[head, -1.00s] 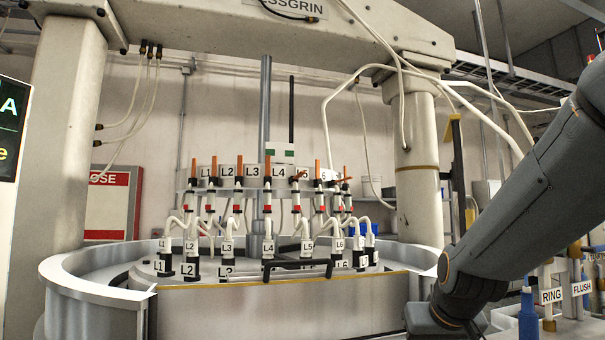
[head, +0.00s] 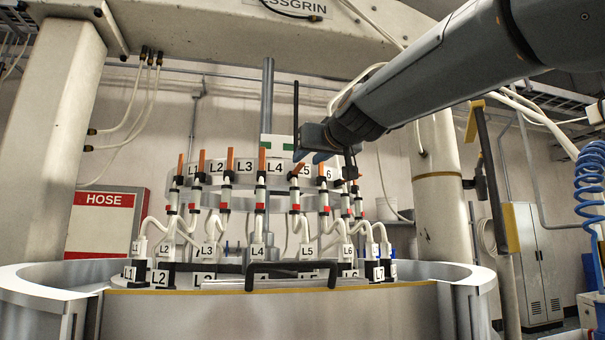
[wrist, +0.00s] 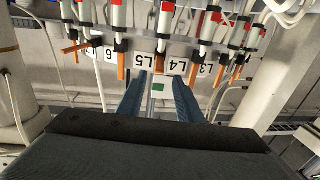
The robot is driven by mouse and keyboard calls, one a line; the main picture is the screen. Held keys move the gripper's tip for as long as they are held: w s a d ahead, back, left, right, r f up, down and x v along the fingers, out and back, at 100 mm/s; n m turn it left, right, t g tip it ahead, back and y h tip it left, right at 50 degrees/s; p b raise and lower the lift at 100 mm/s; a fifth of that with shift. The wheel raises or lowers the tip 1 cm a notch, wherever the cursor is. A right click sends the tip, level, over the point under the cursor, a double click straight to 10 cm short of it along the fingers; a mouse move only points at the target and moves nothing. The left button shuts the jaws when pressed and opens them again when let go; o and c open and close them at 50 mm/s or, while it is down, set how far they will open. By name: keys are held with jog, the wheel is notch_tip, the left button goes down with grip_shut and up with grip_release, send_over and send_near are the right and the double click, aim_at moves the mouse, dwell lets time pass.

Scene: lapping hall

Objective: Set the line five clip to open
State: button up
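The line five clip (head: 296,170) is an orange lever on a white hose with a red band, in the row on the raised rack. It leans to the right, while its left neighbours stand upright. In the wrist view, which is upside down, the orange lever (wrist: 159,62) in line with my gripper appears to be this clip, beside the L5 label (wrist: 139,60). My gripper (head: 311,156) is close to the top of the clip. In the wrist view its blue fingers (wrist: 156,100) are apart with nothing held between them. Whether a finger touches the clip cannot be told.
Neighbouring orange clips (head: 262,160) stand close on the left, with more on the right partly behind my arm. A thin dark post (head: 295,110) rises behind. The round machine's rim (head: 50,283) and black handle (head: 292,266) lie below. A thick column (head: 438,200) stands right.

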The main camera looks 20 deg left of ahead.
aim_at(303, 163)
jog(key=shift+p+x, duration=1.25)
jog(key=shift+x, duration=2.3)
grip_shut()
